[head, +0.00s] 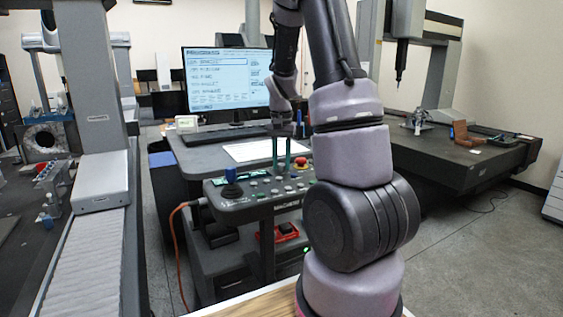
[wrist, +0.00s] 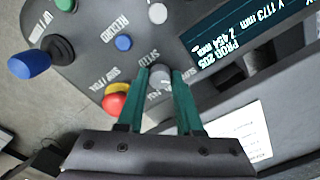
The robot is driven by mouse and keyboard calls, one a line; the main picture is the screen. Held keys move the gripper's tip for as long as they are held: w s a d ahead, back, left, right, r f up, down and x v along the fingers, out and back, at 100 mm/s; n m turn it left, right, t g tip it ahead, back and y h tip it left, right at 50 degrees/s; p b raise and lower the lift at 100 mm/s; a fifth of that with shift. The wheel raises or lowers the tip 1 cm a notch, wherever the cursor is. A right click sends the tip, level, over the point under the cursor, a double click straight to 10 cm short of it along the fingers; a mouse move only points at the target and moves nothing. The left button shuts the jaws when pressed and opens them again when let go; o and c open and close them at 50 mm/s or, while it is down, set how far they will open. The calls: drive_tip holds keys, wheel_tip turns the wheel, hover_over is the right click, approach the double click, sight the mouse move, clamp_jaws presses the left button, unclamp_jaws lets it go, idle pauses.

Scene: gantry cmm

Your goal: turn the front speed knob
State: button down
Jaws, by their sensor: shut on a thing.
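The control panel (head: 236,211) stands in the middle of the head view, below the monitor. In the wrist view, a small round grey knob (wrist: 160,78) with partly hidden lettering beside it sits on the panel (wrist: 92,62). My gripper (wrist: 159,72) has its two green fingers on either side of this knob and is shut on it. In the head view, my gripper (head: 281,168) points down onto the panel. The fingers hide part of the knob's surroundings, and its pointer mark cannot be made out.
A red emergency button (wrist: 116,98) sits close beside the fingers. A blue joystick (wrist: 30,64), a blue button (wrist: 124,43), a white button (wrist: 157,13) and a display (wrist: 240,30) are also on the panel. A monitor (head: 228,80) and keyboard (head: 225,133) stand behind.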

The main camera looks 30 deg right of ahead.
sight(282, 164)
drive_tip(key=shift+n, duration=0.6)
drive_tip(key=c, duration=0.6)
unclamp_jaws()
wheel_tip(282, 164, up, 11)
drive_tip(key=shift+f, duration=0.1)
idle(0.3)
